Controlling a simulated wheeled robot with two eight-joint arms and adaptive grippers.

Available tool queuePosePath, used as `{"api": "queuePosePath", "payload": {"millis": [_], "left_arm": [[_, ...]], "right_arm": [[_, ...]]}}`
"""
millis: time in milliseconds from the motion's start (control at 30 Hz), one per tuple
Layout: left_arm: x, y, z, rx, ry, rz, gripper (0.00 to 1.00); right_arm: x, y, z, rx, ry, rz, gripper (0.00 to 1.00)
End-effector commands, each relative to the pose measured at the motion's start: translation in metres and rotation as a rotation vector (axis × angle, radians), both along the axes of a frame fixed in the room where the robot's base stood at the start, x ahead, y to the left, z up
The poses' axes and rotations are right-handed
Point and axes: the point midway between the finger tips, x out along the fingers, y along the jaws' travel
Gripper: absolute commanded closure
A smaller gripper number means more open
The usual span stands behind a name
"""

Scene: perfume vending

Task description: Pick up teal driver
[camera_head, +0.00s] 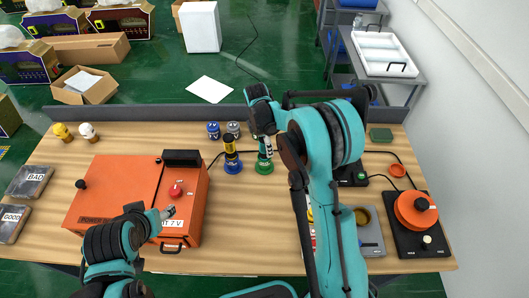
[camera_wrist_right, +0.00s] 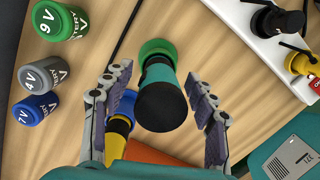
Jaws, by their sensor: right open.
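The teal driver, with a black end and a teal band, stands in a green holder (camera_head: 264,167). In the right wrist view the driver (camera_wrist_right: 161,100) points toward the camera, with the green holder (camera_wrist_right: 157,48) behind it. My right gripper (camera_wrist_right: 158,76) is open, with one finger on each side of the driver and visible gaps. In the head view the right gripper (camera_head: 261,118) is above the driver and hides part of it. My left gripper (camera_head: 166,213) is over the orange power box (camera_head: 110,192); its fingers are too small to judge.
A yellow-and-black driver (camera_head: 231,148) in a blue holder stands just left of the teal one. Battery cylinders (camera_head: 213,131) stand behind it. A grey tray (camera_head: 369,232) and an orange round device (camera_head: 414,210) are at right. Bare wood (camera_head: 245,215) lies in front.

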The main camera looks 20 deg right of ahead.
Motion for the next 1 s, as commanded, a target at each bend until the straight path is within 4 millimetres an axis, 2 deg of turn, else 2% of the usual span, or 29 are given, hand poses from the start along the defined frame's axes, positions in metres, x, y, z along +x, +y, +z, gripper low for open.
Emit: {"api": "queuePosePath", "payload": {"millis": [200, 233, 400, 433, 767, 867, 1000], "left_arm": [[0.000, 0.000, 0.000, 0.000, 0.000, 0.000, 0.44], [0.000, 0.000, 0.000, 0.000, 0.000, 0.000, 0.44], [0.000, 0.000, 0.000, 0.000, 0.000, 0.000, 0.44], [0.000, 0.000, 0.000, 0.000, 0.000, 0.000, 0.44], [0.000, 0.000, 0.001, 0.000, 0.000, 0.000, 0.44], [0.000, 0.000, 0.003, 0.000, 0.000, 0.000, 0.44], [0.000, 0.000, 0.008, 0.000, 0.000, 0.000, 0.44]], "right_arm": [[0.000, 0.000, -0.001, 0.000, 0.000, -0.001, 0.42], [0.000, 0.000, -0.001, 0.000, 0.000, -0.001, 0.45], [0.000, 0.000, -0.001, 0.000, 0.000, -0.001, 0.90], [0.000, 0.000, -0.001, 0.000, 0.000, -0.001, 0.96], [0.000, 0.000, 0.002, 0.000, 0.000, -0.001, 0.96], [0.000, 0.000, 0.013, 0.000, 0.000, -0.001, 0.96], [0.000, 0.000, 0.041, 0.000, 0.000, -0.001, 0.96]]}}
